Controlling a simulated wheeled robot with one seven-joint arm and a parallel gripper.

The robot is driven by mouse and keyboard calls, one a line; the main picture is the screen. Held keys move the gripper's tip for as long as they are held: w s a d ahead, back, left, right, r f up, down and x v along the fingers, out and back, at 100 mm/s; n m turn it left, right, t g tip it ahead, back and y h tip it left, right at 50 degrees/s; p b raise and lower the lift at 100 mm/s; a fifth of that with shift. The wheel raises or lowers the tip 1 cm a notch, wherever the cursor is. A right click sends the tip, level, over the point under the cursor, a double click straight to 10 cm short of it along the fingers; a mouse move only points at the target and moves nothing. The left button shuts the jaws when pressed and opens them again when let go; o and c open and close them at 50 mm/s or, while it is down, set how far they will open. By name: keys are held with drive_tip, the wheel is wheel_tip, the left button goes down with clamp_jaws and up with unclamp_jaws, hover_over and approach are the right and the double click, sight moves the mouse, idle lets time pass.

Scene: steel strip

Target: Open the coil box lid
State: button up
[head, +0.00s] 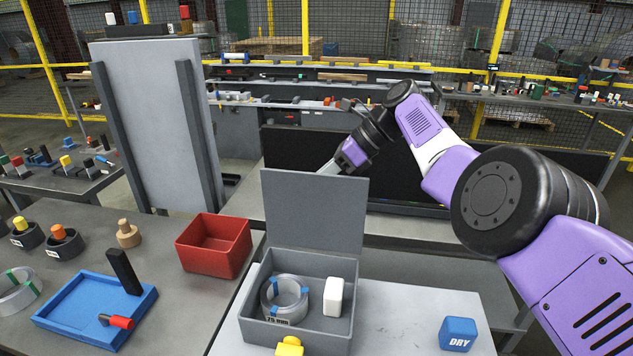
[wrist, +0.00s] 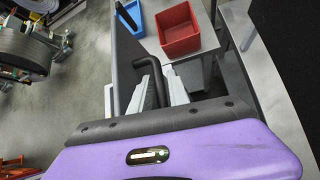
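The grey coil box (head: 322,337) stands on a light table in the head view. Its lid (head: 315,212) stands up, roughly vertical, at the back of the box. Inside are a steel strip coil (head: 284,297) with blue tape and a white block (head: 333,297). A yellow piece (head: 289,347) is at the box's front. My gripper (head: 337,165) is behind the lid near its top edge. In the wrist view a black bent bar (wrist: 158,85) lies between the fingers of my gripper (wrist: 156,88). I cannot tell whether they press on it.
A red bin (head: 214,245) and a blue tray (head: 100,307) with a black upright are on the left table. A blue DRY cube (head: 458,334) sits right of the box. A tall grey panel (head: 155,120) stands at the back left. The light table between box and cube is clear.

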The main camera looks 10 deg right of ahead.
drive_tip(key=v, duration=0.7)
drive_tip(key=shift+d+r+p, duration=0.25)
drive_tip(key=shift+p, duration=0.05)
